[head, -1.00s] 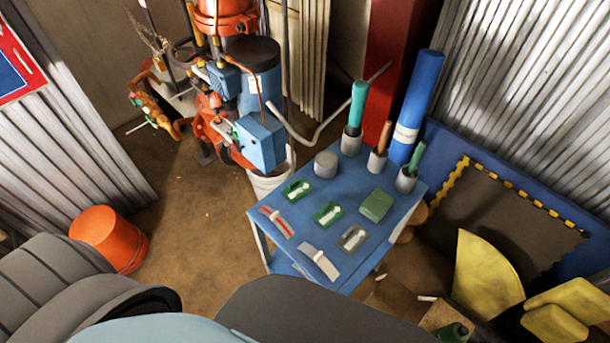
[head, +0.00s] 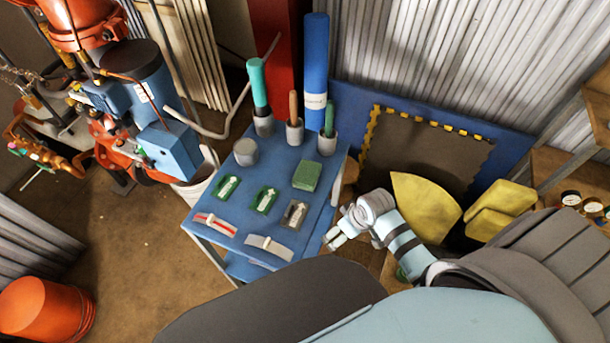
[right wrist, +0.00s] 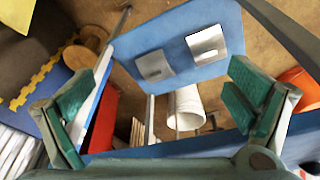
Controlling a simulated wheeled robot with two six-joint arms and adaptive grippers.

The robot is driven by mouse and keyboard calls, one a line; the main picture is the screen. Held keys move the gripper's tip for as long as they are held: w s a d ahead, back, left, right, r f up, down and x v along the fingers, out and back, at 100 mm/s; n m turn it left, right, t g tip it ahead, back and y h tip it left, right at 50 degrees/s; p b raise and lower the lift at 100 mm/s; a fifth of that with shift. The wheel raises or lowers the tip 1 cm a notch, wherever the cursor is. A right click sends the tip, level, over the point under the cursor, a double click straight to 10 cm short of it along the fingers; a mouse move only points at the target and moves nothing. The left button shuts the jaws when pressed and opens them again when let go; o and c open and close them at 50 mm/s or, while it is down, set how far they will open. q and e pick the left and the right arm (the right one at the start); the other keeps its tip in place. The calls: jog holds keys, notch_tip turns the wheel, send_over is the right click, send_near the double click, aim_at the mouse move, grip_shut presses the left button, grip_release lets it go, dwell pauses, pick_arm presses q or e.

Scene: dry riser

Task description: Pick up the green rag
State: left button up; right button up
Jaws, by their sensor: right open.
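The green rag (head: 307,176) is a folded, flat green square lying on the right side of the blue table (head: 232,205) in the head view. My right gripper (head: 332,238) is at the table's right front edge, below and right of the rag and apart from it. In the right wrist view its green-padded fingers (right wrist: 165,105) are wide apart with nothing held. My left gripper is not in view.
Small green and grey trays (head: 265,199) lie left of and in front of the rag. Behind it stand grey cups with handled tools (head: 327,140) and a tall blue roll (head: 316,70). Yellow pieces (head: 425,205) are right of my arm.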

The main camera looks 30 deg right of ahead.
notch_tip(320, 180, up, 6)
jog(key=w+f+n, duration=0.1)
jog(key=w, duration=0.2)
jog(key=n+y, duration=0.3)
jog(key=n, duration=0.2)
send_near(308, 172)
jog(key=b+x, duration=0.3)
jog(key=x, duration=0.7)
jog(key=shift+s+r, duration=0.1)
jog(key=shift+r, duration=0.05)
jog(key=c, duration=1.2)
